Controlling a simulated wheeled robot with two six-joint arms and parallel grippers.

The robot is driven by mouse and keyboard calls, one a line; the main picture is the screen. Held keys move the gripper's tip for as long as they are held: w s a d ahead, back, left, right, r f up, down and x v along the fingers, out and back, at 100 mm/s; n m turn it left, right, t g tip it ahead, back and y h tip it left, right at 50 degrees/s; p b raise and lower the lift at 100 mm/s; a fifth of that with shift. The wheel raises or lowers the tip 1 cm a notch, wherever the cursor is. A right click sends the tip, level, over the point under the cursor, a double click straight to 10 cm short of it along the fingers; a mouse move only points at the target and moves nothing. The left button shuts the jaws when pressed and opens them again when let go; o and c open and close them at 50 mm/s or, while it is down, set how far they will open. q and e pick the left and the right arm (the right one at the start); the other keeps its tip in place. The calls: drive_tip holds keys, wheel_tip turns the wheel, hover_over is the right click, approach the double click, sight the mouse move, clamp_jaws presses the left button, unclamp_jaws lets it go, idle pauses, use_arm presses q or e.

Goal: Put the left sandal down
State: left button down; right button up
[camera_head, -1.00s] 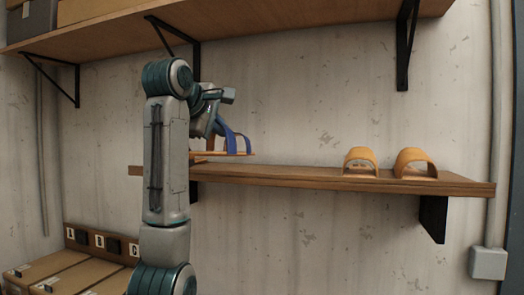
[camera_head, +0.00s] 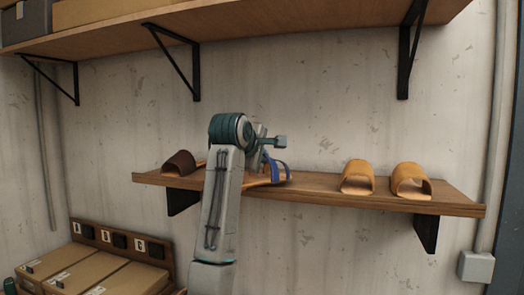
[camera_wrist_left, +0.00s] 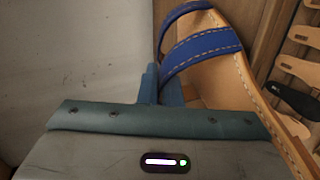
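The left sandal (camera_head: 278,172), with blue straps and a tan sole, is at the middle of the wooden shelf (camera_head: 330,190). Its sole looks level and at the shelf top; I cannot tell whether it touches or hovers just above. In the left wrist view its blue straps (camera_wrist_left: 205,48) and tan insole (camera_wrist_left: 228,82) show close up. My left gripper (camera_head: 264,160) is at the sandal's left side, and its fingers (camera_wrist_left: 160,88) look shut on the sandal's edge beside the strap. My arm hides part of the sandal. My right gripper is out of view.
A dark brown sandal (camera_head: 181,164) stands at the shelf's left end. Two tan sandals, one (camera_head: 357,177) left of the other (camera_head: 410,181), stand to the right, with free shelf between them and the blue one. An upper shelf (camera_head: 270,28) overhangs; boxes (camera_head: 90,272) sit lower left.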

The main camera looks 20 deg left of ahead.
use_arm(q)
drive_tip(key=shift+f, duration=0.1)
drive_tip(key=shift+f, duration=0.15)
drive_tip(key=c, duration=1.6)
unclamp_jaws()
